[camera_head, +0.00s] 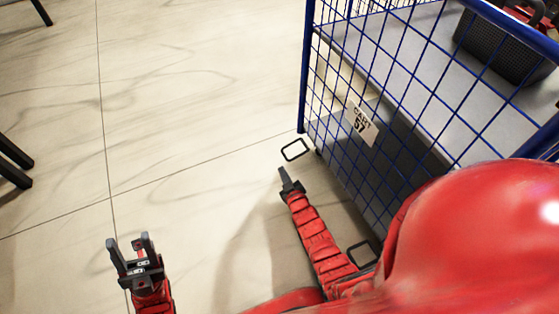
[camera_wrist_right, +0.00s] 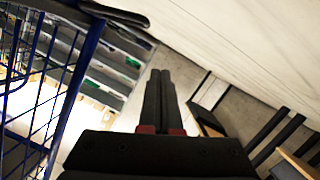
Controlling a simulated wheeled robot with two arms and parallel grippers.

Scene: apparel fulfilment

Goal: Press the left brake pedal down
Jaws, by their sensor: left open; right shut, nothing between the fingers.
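The left brake pedal (camera_head: 291,143), a thin black loop, sticks out low from the far left corner of the blue wire-mesh cart (camera_head: 345,75). A second black loop pedal (camera_head: 357,243) sits nearer, partly beside my right arm. My right gripper (camera_head: 283,173) is shut and empty, just in front of the left pedal, with a small gap showing in the head view. My left gripper (camera_head: 129,243) is open and empty over the floor at the lower left.
The cart carries a white "CART 57" label (camera_head: 361,122) and a dark basket (camera_head: 505,45) on its grey shelf. Pale tiled floor (camera_head: 190,90) left of the cart is clear. Black legs stand at the left edge. Cart mesh is close on the left in the right wrist view.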

